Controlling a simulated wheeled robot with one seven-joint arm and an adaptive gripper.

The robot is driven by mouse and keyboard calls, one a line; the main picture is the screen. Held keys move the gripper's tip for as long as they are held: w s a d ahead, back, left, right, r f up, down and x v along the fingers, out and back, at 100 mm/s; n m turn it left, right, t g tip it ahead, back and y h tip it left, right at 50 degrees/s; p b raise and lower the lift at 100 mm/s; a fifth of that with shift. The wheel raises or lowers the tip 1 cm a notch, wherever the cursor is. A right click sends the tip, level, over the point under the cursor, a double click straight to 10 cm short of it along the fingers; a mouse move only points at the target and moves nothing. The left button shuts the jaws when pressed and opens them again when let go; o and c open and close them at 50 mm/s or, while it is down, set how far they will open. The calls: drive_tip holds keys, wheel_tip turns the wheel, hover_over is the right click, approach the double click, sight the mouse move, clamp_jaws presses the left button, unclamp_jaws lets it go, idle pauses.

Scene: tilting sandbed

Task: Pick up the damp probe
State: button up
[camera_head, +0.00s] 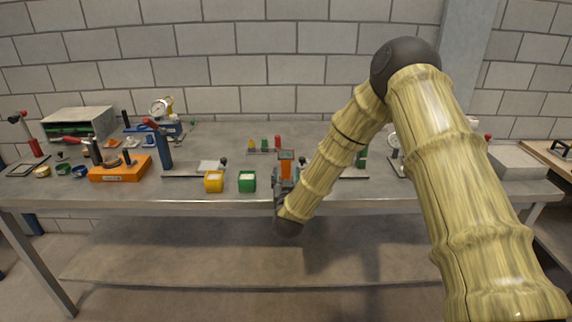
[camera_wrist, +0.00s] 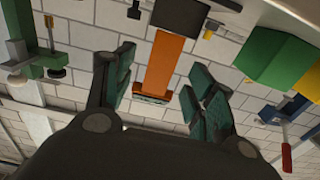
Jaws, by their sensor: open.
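An orange upright piece with a dark end, which may be the damp probe, stands near the front edge of the bench (camera_head: 286,158). In the wrist view the orange piece (camera_wrist: 163,65) lies between the two finger pads of my gripper (camera_wrist: 163,92), with gaps visible on both sides. My gripper is open and holds nothing. In the head view my gripper (camera_head: 286,180) is at the bench's front edge, just below the orange piece, and my forearm hides part of the area to its right. I cannot tell for sure which object is the probe.
A yellow box (camera_head: 214,182) and a green box (camera_head: 247,181) stand close on the left. A rack with small coloured pegs (camera_head: 265,146) is behind. The back middle bench is mostly clear.

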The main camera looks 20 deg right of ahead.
sight(286, 169)
drive_tip(key=x, duration=0.1)
drive_tip(key=p+x, duration=0.1)
drive_tip(key=x, duration=0.1)
drive_tip(key=p+x, duration=0.1)
drive_tip(key=shift+w+r, duration=0.25)
drive_tip(key=shift+r, duration=0.15)
drive_tip(key=shift+w+d+f, duration=0.1)
drive_tip(key=shift+w+d, duration=0.05)
drive_tip(key=shift+w, duration=0.25)
drive_tip(key=c, duration=1)
